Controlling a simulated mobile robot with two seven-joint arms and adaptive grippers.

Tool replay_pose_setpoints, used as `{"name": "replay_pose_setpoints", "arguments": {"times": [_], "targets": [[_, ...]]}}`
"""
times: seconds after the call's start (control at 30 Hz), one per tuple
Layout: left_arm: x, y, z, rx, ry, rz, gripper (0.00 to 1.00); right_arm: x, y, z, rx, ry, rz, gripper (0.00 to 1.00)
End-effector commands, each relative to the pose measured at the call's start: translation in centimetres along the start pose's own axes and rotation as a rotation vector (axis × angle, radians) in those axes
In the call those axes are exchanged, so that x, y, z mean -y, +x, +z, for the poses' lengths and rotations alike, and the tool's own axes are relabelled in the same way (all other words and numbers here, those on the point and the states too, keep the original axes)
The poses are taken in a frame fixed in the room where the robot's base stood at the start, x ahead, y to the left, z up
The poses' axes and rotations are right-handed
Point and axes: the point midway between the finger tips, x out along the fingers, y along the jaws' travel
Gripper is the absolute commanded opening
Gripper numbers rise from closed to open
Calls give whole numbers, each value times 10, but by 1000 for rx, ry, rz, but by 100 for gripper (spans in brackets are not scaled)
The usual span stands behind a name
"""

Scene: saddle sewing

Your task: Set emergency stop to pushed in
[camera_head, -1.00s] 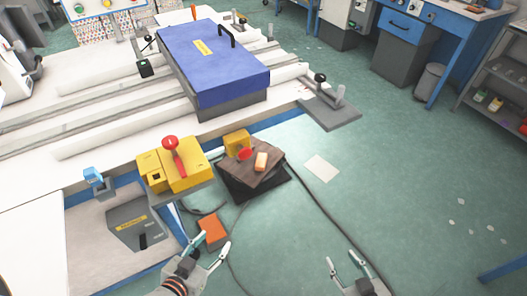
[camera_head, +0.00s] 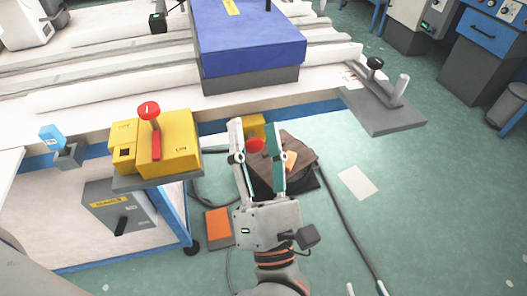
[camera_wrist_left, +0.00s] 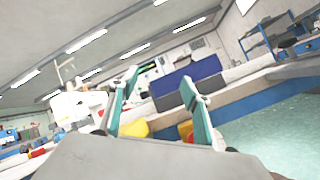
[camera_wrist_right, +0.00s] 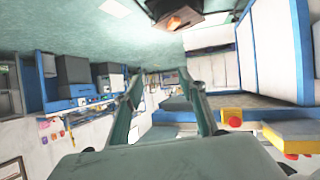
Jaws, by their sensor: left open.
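A round red button (camera_head: 256,146), which looks like the emergency stop, is on a small yellow box (camera_head: 254,126) near the table edge. I cannot tell whether it is pushed in. My left gripper (camera_head: 258,124) is open and empty; its fingers appear on either side of the button in the head view, but the depth gap is unclear. In the left wrist view a yellow and red part (camera_wrist_left: 187,131) shows near the right finger. My right gripper (camera_head: 367,288) barely shows at the bottom edge of the head view; its fingers are apart and empty in the right wrist view (camera_wrist_right: 163,78).
A larger yellow box (camera_head: 180,145) with a red lever (camera_head: 152,125) stands left of my left gripper. A brown piece (camera_head: 308,147) with an orange block (camera_head: 291,158) lies behind the right finger. A blue-topped machine block (camera_head: 250,45) is beyond. Open floor lies to the right.

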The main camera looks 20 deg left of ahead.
Motion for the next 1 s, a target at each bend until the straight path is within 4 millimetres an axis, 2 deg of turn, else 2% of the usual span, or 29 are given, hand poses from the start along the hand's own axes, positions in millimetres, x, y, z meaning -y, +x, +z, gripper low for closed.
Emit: {"name": "replay_pose_setpoints", "arguments": {"times": [0.03, 0.2, 0.3, 0.47, 0.57, 1.0], "targets": [[19, -12, -24, -94, -105, -24, 48, 6, 3, 22, 31, 13, -11, 40], [58, -38, -63, -359, -430, -63, 48, 11, 6, 33, 41, 30, -21, 40], [76, -53, -75, -465, -546, -83, 48, 12, 7, 35, 42, 35, -24, 40], [88, -62, -81, -542, -630, -98, 48, 12, 8, 32, 36, 38, -25, 40], [90, -57, -83, -546, -640, -98, 48, 12, 8, 30, 32, 39, -25, 40], [105, -5, -111, -543, -635, -97, 48, 16, 10, 25, 18, 58, -30, 40]]}}
